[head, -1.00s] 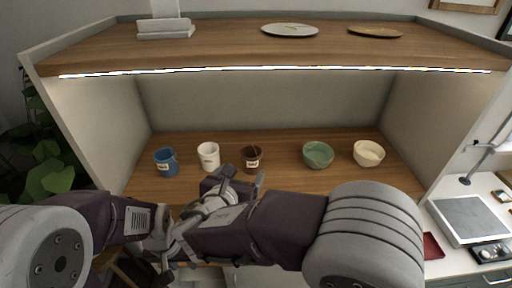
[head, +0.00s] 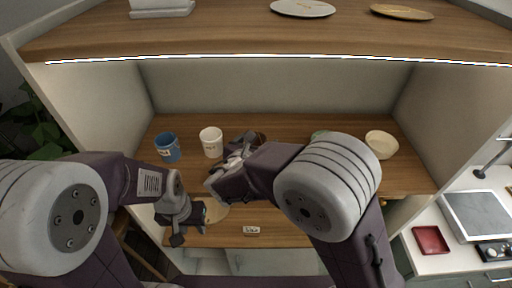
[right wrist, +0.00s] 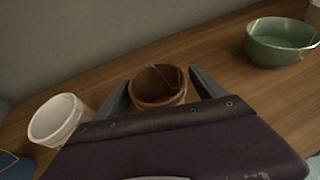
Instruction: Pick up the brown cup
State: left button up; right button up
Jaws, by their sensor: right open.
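The brown cup (head: 261,137) stands on the wooden shelf, mostly hidden behind my right gripper (head: 236,152) in the head view. In the right wrist view the brown cup (right wrist: 158,84) is upright, with a gold seam inside its rim. My right gripper (right wrist: 158,80) is open, with one finger on either side of the cup. I cannot tell whether the fingers touch it. My left gripper (head: 190,222) is low at the shelf's front edge, away from the cup. Its jaw opening is unclear.
A white cup (head: 210,142) and a blue cup (head: 167,147) stand left of the brown cup. A green bowl (right wrist: 280,42), partly hidden in the head view, and a cream bowl (head: 381,144) stand to the right. An upper shelf (head: 240,35) overhangs them.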

aim_at(258, 133)
jog(key=shift+w+d+f, duration=0.1)
jog(key=shift+w+d, duration=0.05)
jog(key=shift+w, duration=0.35)
jog(key=shift+w+d+f, duration=0.1)
jog(key=shift+w+f, duration=0.1)
jog(key=shift+w, duration=0.1)
jog(key=shift+s+r, duration=0.1)
jog(key=c, duration=1.6)
notch_tip(258, 133, up, 4)
jog(key=shift+r, duration=0.2)
jog(key=s+d+r, duration=0.2)
jog(key=d, duration=0.1)
jog(key=s+d+r+b, duration=0.1)
jog(key=s+d+r, duration=0.1)
jog(key=d, duration=0.1)
jog(key=s+d+r, duration=0.2)
jog(key=s+d, duration=0.1)
jog(key=shift+s+r, duration=0.1)
jog(key=shift+r, duration=0.15)
